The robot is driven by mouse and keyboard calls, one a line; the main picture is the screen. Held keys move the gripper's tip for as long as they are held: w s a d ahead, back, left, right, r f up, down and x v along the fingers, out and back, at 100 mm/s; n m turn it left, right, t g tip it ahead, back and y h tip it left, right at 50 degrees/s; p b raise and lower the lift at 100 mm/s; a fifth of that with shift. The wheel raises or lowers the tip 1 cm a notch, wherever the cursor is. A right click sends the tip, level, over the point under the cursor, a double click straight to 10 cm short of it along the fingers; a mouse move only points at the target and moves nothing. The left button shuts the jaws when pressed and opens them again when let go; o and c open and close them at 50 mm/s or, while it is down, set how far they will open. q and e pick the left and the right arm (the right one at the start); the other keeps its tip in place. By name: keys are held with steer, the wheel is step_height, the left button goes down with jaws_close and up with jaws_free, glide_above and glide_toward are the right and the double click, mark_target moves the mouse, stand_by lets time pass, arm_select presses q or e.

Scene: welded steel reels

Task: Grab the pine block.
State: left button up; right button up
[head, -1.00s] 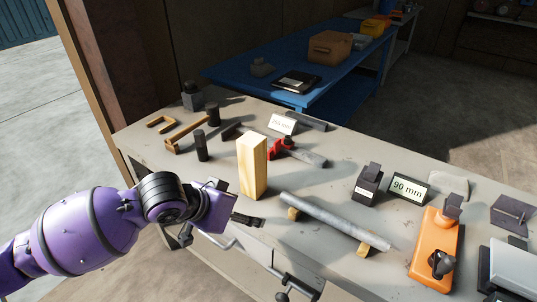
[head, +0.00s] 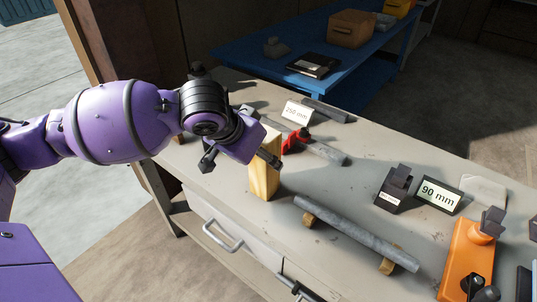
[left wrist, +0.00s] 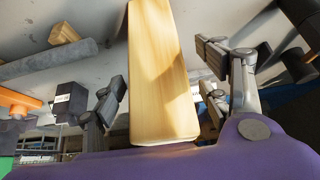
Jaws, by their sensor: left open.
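The pine block (head: 264,180) is a tall pale wooden piece standing upright on the workbench near its front edge. In the head view my purple left gripper (head: 238,158) hides the block's upper part. In the left wrist view the block (left wrist: 160,70) runs up the middle of the picture between the spread fingers. The left gripper (left wrist: 160,98) is open, with one finger on each side of the block. A gap shows between the block and the fingers on both sides. The right gripper is not in view.
A grey bar (head: 355,232) on wooden supports lies right of the block. A red-handled tool (head: 298,140) lies just behind it. A 90 mm sign (head: 438,194), a dark block (head: 393,188) and an orange device (head: 468,260) stand farther right.

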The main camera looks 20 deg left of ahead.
arm_select(q)
steer(key=x, duration=0.2)
steer(key=shift+w+d+f, duration=0.1)
steer(key=shift+w+f, duration=0.15)
steer(key=shift+f, duration=0.05)
steer(key=c, duration=1.6)
steer(key=shift+o, duration=0.2)
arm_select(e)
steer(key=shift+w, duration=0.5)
